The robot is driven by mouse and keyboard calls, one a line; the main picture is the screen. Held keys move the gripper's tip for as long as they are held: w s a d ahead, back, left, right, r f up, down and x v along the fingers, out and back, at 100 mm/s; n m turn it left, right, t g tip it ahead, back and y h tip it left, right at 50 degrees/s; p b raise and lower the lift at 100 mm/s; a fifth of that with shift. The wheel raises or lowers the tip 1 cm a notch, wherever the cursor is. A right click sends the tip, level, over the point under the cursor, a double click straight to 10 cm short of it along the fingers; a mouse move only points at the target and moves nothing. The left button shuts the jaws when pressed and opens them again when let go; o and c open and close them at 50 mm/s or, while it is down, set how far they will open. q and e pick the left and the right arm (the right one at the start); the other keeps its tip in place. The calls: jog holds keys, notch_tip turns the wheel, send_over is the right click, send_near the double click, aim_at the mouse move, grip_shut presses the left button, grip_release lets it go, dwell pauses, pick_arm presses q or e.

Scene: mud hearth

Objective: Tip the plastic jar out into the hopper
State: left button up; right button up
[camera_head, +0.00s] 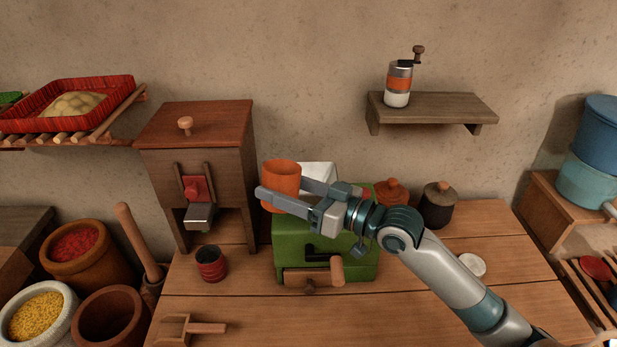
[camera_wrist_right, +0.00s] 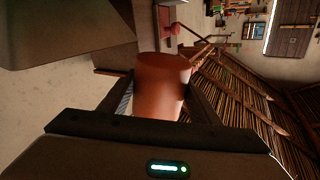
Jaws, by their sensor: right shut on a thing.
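The orange plastic jar (camera_head: 281,175) is between the fingers of my right gripper (camera_head: 284,190), which is shut on it. It looks about upright, in front of or above the left part of the green mill (camera_head: 325,236). The jar also shows between the fingers in the right wrist view (camera_wrist_right: 160,85); I cannot see what is in it. A pale, open-looking hopper (camera_head: 318,176) shows on top of the mill, just right of the jar. It is partly hidden by my gripper. My left gripper is out of view.
A tall wooden dispenser (camera_head: 205,170) stands left of the mill. A red tin (camera_head: 211,264) and a wooden scoop (camera_head: 190,329) are on the table at front left. Lidded orange (camera_head: 390,192) and black (camera_head: 438,206) jars stand behind my arm. The front middle of the table is clear.

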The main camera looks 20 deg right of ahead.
aim_at(292, 172)
jog(key=shift+w+d+r+m+p, duration=0.35)
jog(key=shift+r+m, duration=0.05)
jog(key=shift+m, duration=0.3)
jog(key=shift+w+d+r+m+p, duration=0.3)
jog(key=shift+d+r+m, duration=0.05)
jog(key=shift+m, duration=0.35)
jog(key=shift+w+d+f+m, duration=0.2)
jog(key=shift+w+f+m, duration=0.1)
jog(key=shift+m, duration=0.2)
jog(key=shift+w+d+f+m, duration=0.2)
jog(key=shift+d+m, duration=0.1)
jog(key=shift+m, duration=0.2)
jog(key=shift+r+p, duration=0.3)
jog(key=shift+r, duration=0.15)
jog(key=shift+r+m+p, duration=0.25)
jog(key=shift+m+p, duration=0.25)
jog(key=shift+m, duration=0.2)
jog(key=shift+f+m, duration=0.3)
jog(key=shift+m, duration=0.2)
jog(key=shift+w+d+f+m+p, duration=0.1)
jog(key=shift+m+p, duration=0.3)
jog(key=shift+p, duration=0.05)
jog(key=shift+r+m+p, duration=0.4)
jog(key=shift+m+p, duration=0.5)
jog(key=shift+p, duration=0.2)
